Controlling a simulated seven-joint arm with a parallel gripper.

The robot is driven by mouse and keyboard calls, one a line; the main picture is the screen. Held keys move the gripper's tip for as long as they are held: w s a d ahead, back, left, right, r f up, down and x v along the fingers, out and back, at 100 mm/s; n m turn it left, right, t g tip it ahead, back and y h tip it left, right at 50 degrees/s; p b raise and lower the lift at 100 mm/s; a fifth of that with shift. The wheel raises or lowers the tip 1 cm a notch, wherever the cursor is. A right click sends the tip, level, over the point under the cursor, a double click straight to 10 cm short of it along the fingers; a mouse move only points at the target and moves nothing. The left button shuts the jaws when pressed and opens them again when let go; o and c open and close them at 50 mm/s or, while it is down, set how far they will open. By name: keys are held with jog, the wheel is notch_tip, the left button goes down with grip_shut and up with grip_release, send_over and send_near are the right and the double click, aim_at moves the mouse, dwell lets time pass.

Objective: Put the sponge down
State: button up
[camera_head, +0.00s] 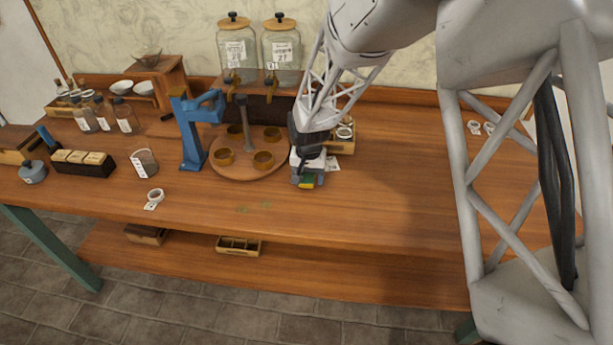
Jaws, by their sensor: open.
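My gripper (308,172) points down over the wooden table (400,200), just right of the round wooden tray (232,174). A small yellow and green piece, which looks like the sponge (306,185), shows at the lower end of the gripper. Most of it is hidden by the gripper, so I cannot tell whether it touches the fingers. It appears to be at table level. The jaws are open, though the fingers are too small to make out clearly.
The round tray holds several small brown cups. A blue press (192,135) stands left of it. Glass dispensers (282,50) stand behind. A white card (332,163) and a small wooden box (343,146) are close right of my gripper.

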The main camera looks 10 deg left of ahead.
aim_at(310, 176)
notch_tip(310, 176, up, 12)
jog(key=shift+a+r, duration=0.15)
dwell(0.5)
jog(key=shift+s, duration=0.1)
dwell(0.5)
jog(key=s+d+r+t, duration=0.1)
jog(key=s+d+r, duration=1.2)
jog(key=d, duration=0.3)
jog(key=s+d+r, duration=0.1)
jog(key=s+d, duration=0.4)
jog(key=s, duration=0.5)
jog(key=s+d+r+t, duration=0.1)
jog(key=s+d, duration=0.5)
jog(key=s, duration=0.4)
jog(key=shift+t, duration=0.3)
jog(key=shift+w+d+r, duration=0.1)
